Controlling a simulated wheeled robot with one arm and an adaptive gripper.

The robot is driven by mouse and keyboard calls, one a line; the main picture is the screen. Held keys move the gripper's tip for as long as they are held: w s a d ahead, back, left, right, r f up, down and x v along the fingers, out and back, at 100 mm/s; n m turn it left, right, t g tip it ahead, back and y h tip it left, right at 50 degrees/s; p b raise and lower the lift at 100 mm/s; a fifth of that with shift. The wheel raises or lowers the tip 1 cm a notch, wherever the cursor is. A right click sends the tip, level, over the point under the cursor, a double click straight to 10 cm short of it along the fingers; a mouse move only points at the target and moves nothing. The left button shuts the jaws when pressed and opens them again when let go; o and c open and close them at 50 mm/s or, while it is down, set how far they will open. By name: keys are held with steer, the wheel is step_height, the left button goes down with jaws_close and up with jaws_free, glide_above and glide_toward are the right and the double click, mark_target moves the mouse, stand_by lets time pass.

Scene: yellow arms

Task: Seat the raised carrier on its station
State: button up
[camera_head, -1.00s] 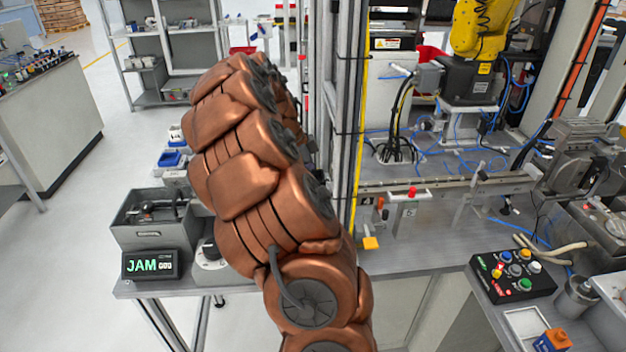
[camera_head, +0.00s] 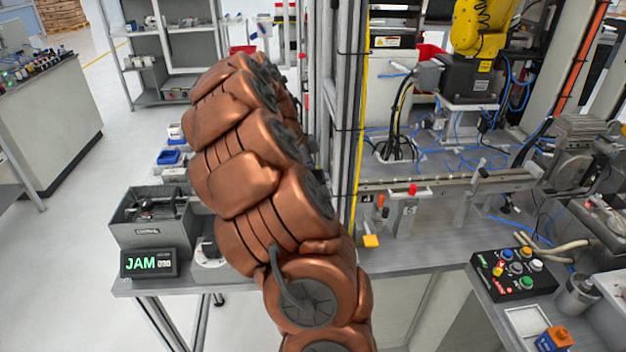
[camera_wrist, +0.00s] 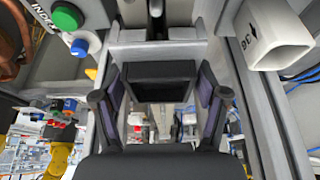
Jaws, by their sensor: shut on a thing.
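In the wrist view my gripper (camera_wrist: 160,97) has one dark finger on each side of a black block-like piece (camera_wrist: 160,70), which I take to be the carrier. The fingers are shut on its sides. A grey metal structure (camera_wrist: 158,48) lies just beyond the piece, at the top middle. I cannot tell whether the piece touches it or which part is the station. In the head view my copper-coloured arm hides the gripper, the carrier and whatever is under them.
A green button (camera_wrist: 67,15) and a blue knob (camera_wrist: 79,47) are close at upper left. A white square tube (camera_wrist: 270,35) is close at upper right. In the head view, a "JAM" display (camera_head: 149,264) stands before a grey bin (camera_head: 150,218). A post (camera_head: 345,120) rises beside my arm.

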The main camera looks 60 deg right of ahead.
steer(key=o, duration=1.5)
steer(key=shift+c, duration=0.2)
steer(key=shift+r+p, duration=0.7)
steer(key=shift+r, duration=2.8)
